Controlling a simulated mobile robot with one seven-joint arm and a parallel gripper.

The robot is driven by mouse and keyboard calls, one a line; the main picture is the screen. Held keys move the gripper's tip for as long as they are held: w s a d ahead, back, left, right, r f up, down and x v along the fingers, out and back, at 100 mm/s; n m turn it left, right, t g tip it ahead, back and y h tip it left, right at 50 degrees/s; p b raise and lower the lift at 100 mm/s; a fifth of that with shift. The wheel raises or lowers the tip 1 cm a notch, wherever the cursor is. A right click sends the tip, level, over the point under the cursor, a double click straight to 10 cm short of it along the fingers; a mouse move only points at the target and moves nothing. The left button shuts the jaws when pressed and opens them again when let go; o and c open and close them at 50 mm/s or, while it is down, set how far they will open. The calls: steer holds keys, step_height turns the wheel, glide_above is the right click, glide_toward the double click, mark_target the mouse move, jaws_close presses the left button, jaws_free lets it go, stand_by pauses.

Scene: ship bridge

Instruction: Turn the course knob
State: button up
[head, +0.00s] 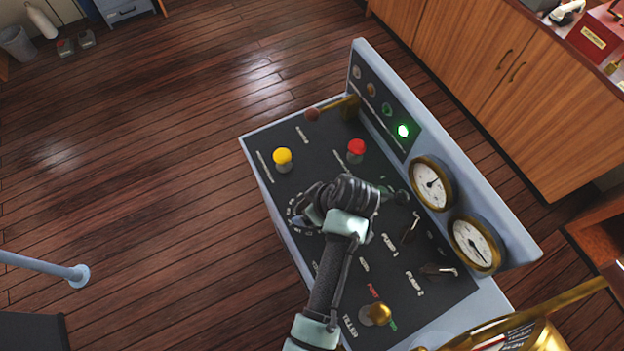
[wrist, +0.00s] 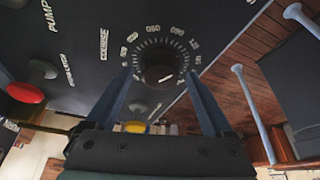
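The course knob (wrist: 160,72) is a dark round knob with a light pointer mark, inside a ring of white numbers and ticks on the black console panel. The word COURSE shows beside it in the wrist view. My gripper (wrist: 158,80) is open, with one finger on either side of the knob and a visible gap to each. I cannot tell how deep the fingertips reach along the knob. In the head view my gripper (head: 308,207) is over the panel's left edge and hides the knob; only part of the number ring shows.
The console carries a yellow button (head: 283,158), a red button (head: 356,150), a brass-handled lever (head: 335,108), pump switches (head: 438,271) and a brass tiller knob (head: 378,314). Two gauges (head: 432,183) and a lit green lamp (head: 403,131) are on its raised back. Open wooden floor (head: 150,190) lies left.

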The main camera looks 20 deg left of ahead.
steer(key=b+v, duration=0.1)
steer(key=v, duration=1.2)
steer(key=shift+d, duration=0.1)
